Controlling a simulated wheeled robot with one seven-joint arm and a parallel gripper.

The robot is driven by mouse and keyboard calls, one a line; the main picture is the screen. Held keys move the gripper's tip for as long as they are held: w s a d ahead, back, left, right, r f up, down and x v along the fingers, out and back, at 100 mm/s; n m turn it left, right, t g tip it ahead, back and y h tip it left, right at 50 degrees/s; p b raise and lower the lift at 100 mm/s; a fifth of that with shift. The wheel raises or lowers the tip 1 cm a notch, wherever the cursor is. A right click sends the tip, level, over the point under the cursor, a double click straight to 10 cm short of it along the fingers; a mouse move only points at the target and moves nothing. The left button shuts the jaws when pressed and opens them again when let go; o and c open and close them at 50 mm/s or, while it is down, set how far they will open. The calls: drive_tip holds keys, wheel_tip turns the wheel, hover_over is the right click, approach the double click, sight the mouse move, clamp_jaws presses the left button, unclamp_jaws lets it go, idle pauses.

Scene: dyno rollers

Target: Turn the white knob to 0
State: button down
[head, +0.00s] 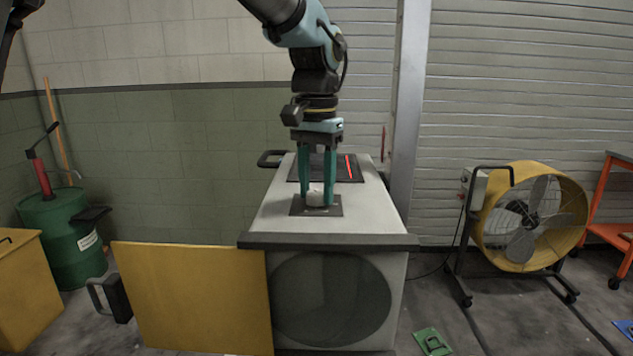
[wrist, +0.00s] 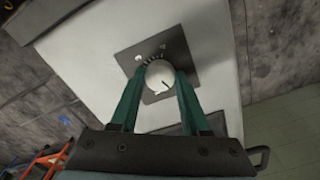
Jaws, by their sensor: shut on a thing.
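The white knob (head: 316,195) sits on a dark square plate (head: 298,208) on the top of a white cabinet (head: 275,215). My gripper (head: 317,200) points straight down over the plate. Its two teal fingers are shut on the knob, one on each side, as the wrist view also shows (wrist: 158,84). The fingers hide parts of the knob's sides.
A dark panel with a red lit line (head: 349,168) lies behind the knob on the cabinet top. A dark handle bar (head: 330,241) runs along the front edge. A yellow panel (head: 192,298) stands at left, a yellow fan (head: 528,217) at right.

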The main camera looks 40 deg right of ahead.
sight(316, 193)
drive_tip(key=shift+n, duration=0.5)
drive_tip(key=shift+c, duration=1.9)
unclamp_jaws()
wheel_tip(316, 193, up, 11)
drive_tip(key=b, duration=0.1)
drive_tip(key=shift+f, duration=0.1)
